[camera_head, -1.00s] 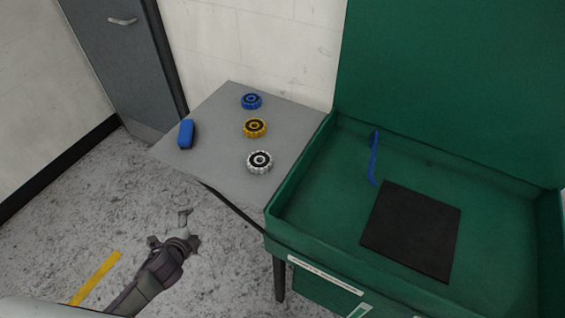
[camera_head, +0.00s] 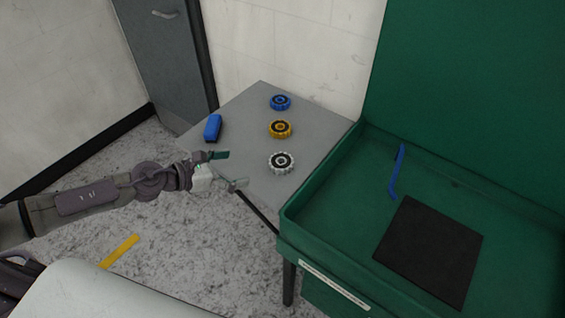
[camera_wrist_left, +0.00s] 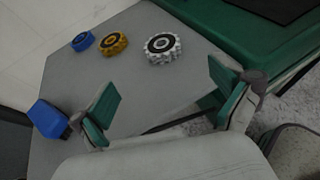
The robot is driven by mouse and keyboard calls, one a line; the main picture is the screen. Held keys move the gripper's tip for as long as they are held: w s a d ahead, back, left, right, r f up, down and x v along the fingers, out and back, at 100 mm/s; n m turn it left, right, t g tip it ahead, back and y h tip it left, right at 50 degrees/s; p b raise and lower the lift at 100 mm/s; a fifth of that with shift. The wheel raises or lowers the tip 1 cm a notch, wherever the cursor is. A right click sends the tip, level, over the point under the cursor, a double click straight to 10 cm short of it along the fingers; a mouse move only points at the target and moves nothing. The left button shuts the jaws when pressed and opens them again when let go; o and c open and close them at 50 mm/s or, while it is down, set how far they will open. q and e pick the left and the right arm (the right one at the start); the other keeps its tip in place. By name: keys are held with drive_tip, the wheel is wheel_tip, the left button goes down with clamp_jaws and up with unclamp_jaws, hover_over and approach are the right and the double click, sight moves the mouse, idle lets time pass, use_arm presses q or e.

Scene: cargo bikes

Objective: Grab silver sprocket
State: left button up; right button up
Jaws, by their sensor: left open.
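The silver sprocket (camera_head: 281,163) lies flat on the grey table, nearest the table's front right. It also shows in the left wrist view (camera_wrist_left: 162,48), ahead of the fingers. A yellow sprocket (camera_head: 280,129) and a blue sprocket (camera_head: 280,102) lie in a row behind it. My left gripper (camera_head: 226,170) is open and empty at the table's front left edge, to the left of the silver sprocket and apart from it. In the left wrist view its green finger pads stand wide apart. My right gripper is not in view.
A blue block (camera_head: 212,128) lies on the grey table (camera_head: 245,115) near its left edge, close to my left gripper. A green workbench (camera_head: 330,195) with a raised rim adjoins the table on the right. It holds a black mat (camera_head: 430,250) and a blue tool (camera_head: 397,172).

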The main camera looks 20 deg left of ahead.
sight(281, 161)
use_arm(q)
drive_tip(key=shift+w+d+f+p, duration=0.1)
drive_tip(key=shift+w+d+p, duration=0.85)
drive_tip(key=shift+w, duration=0.1)
drive_tip(key=x, duration=0.2)
drive_tip(key=p+x, duration=0.1)
drive_tip(key=x, duration=0.1)
drive_tip(key=shift+w+f, duration=0.2)
drive_tip(key=shift+f, duration=0.15)
drive_tip(key=shift+x, duration=0.85)
drive_tip(key=p+x, duration=0.1)
drive_tip(key=x, duration=0.3)
drive_tip(key=shift+w+d+f, duration=0.1)
drive_tip(key=shift+d+f, duration=0.25)
drive_tip(key=shift+c, duration=1.2)
drive_tip(key=shift+r, duration=0.1)
drive_tip(key=c, duration=1.3)
